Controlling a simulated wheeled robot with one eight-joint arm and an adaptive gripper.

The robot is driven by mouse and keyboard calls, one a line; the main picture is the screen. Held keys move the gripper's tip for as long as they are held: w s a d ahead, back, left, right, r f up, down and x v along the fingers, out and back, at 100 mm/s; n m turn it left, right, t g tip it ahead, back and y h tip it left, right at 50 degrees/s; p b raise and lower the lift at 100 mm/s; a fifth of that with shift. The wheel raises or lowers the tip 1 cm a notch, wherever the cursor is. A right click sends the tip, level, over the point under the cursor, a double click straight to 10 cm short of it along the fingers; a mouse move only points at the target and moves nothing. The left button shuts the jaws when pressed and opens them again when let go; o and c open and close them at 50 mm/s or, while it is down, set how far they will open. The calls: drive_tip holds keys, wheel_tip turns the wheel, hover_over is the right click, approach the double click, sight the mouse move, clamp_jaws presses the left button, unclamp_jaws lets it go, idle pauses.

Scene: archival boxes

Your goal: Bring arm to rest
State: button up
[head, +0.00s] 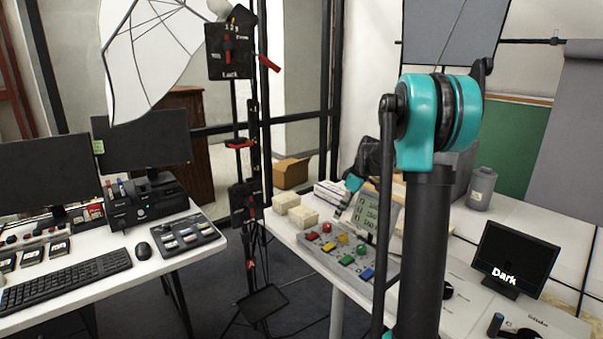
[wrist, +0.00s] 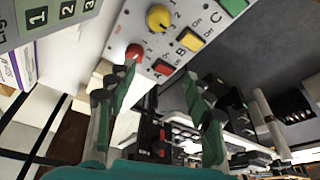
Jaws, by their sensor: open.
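My gripper (wrist: 160,72) shows in the wrist view with its two green-and-grey fingers spread apart and nothing between them. In the head view, my teal and dark arm stands upright right of centre and hides part of the table behind it. The far end of the arm shows only partly beside the arm column, above the grey control panel (head: 333,262). This panel, with red, yellow, green and blue controls, also shows in the wrist view (wrist: 140,38), beyond the fingertips. No contact with it is visible.
Two small pale boxes (head: 302,217) sit left of the panel, near a numbered display (head: 369,213). A small monitor (head: 515,258) stands at right. A tripod stand (head: 252,150) rises between this table and the left desk with its keyboard (head: 65,278). A cardboard box (head: 291,174) is behind.

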drive_tip(key=s+f+m+h, duration=0.1)
drive_tip(key=s+f+m, duration=0.2)
drive_tip(key=s, duration=0.8)
drive_tip(key=s+f+m+t+h, duration=0.1)
drive_tip(key=s+f+m, duration=0.3)
drive_tip(key=s, duration=0.7)
drive_tip(key=s+f+m+t+h, duration=0.1)
drive_tip(key=s+f+m, duration=0.3)
drive_tip(key=s, duration=0.8)
drive_tip(key=shift+m+h, duration=0.3)
drive_tip(key=shift+m, duration=0.1)
drive_tip(key=shift+w+r, duration=0.1)
